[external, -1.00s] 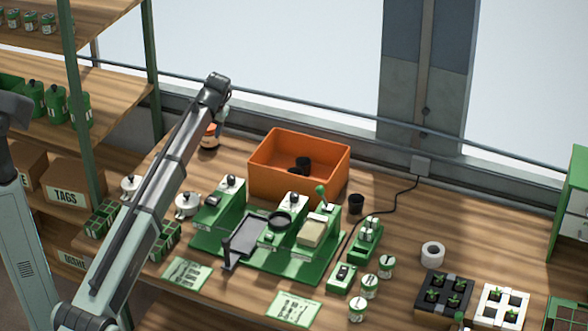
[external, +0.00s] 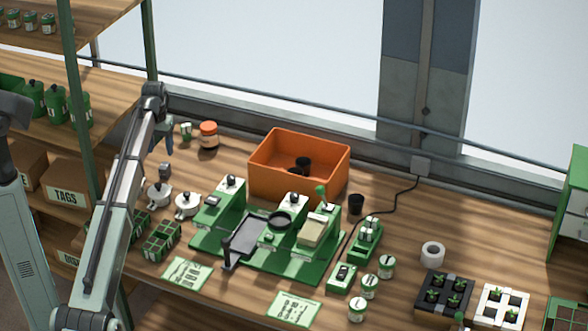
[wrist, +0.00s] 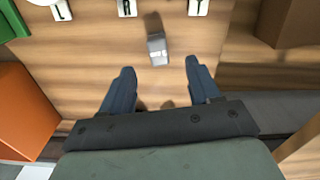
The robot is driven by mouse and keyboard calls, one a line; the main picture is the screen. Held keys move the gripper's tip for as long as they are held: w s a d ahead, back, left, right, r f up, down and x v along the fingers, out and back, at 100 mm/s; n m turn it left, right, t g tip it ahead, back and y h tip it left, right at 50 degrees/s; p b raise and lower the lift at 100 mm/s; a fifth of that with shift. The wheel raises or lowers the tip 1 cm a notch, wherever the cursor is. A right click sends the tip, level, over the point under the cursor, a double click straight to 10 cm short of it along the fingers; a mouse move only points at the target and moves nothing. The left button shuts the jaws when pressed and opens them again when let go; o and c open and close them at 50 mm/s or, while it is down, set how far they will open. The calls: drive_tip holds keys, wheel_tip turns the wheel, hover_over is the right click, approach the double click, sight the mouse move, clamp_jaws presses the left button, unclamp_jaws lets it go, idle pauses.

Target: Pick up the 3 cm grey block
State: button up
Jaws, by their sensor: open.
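A small grey block (external: 165,170) sits on the wooden bench at the left, behind the white lidded pots. In the wrist view the grey block (wrist: 157,48) shows just beyond my fingertips, near the middle of the gap between them. My gripper (external: 163,143) is above the back left of the bench, pointing down, with the block in front of it in the external view. In the wrist view my gripper (wrist: 160,68) has its two blue-grey fingers spread apart with nothing between them. The block's exact height below the fingertips is hard to tell.
White lidded pots (external: 187,205) stand in front of the block. A jar with an orange lid (external: 208,129) and a small green-and-white item (external: 186,131) are to the right of my gripper. An orange bin (external: 320,180) and a green seeder (external: 262,258) stand further right. Bare bench surrounds the block.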

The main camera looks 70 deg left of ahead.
sight(164, 165)
drive_tip(key=shift+w+a+f, duration=0.1)
drive_tip(key=shift+w+f, duration=0.05)
drive_tip(key=shift+f, duration=2.05)
drive_tip(key=shift+w+f, duration=0.1)
drive_tip(key=shift+f, duration=2.05)
drive_tip(key=c, duration=1.1)
